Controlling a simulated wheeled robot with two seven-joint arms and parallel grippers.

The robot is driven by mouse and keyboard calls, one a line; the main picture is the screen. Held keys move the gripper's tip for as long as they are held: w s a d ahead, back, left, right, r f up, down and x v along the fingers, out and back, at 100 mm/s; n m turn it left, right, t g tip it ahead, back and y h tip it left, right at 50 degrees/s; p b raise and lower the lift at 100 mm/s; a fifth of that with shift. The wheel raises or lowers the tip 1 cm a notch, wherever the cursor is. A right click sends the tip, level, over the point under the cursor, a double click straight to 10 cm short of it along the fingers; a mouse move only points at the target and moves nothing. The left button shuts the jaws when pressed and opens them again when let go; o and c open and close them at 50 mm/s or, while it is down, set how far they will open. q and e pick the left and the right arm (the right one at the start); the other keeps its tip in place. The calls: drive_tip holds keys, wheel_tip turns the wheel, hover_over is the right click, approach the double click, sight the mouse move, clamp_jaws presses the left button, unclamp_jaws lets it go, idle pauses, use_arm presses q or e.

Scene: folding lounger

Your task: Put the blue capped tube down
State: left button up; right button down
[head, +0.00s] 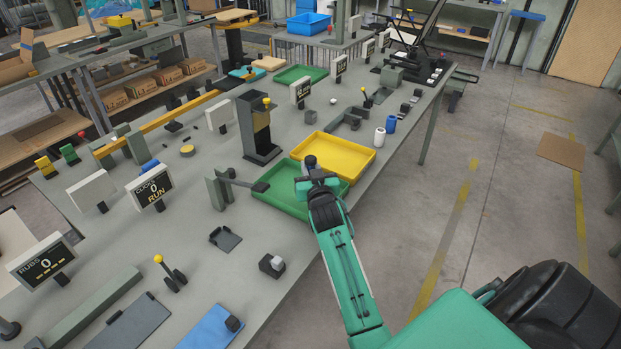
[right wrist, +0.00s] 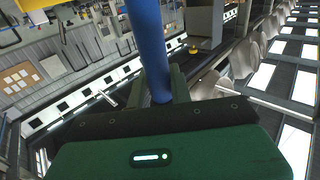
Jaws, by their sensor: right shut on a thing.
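My right gripper (head: 313,173) is over the near edge of the green tray (head: 278,205), close to the yellow tray (head: 345,158). It is shut on the blue capped tube (head: 309,161), whose dark blue end shows just past the fingers. In the right wrist view the long blue tube (right wrist: 147,45) stands up between the fingers (right wrist: 160,88). Its upper end runs out of the picture and its cap cannot be made out. Whether the tube touches the tray floor cannot be told. My left gripper is not in view.
A dark upright stand (head: 258,130) is behind the green tray, and a grey post with an arm (head: 219,188) is left of it. A white cylinder (head: 380,138) and a blue cylinder (head: 391,124) stand right of the yellow tray. The green tray's left part looks empty.

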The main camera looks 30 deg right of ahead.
drive_tip(key=shift+f, duration=1.9)
drive_tip(key=c, duration=1.3)
unclamp_jaws()
drive_tip(key=shift+f, duration=0.15)
drive_tip(key=shift+o, duration=0.2)
drive_tip(key=b+v, duration=0.2)
drive_tip(key=v, duration=1)
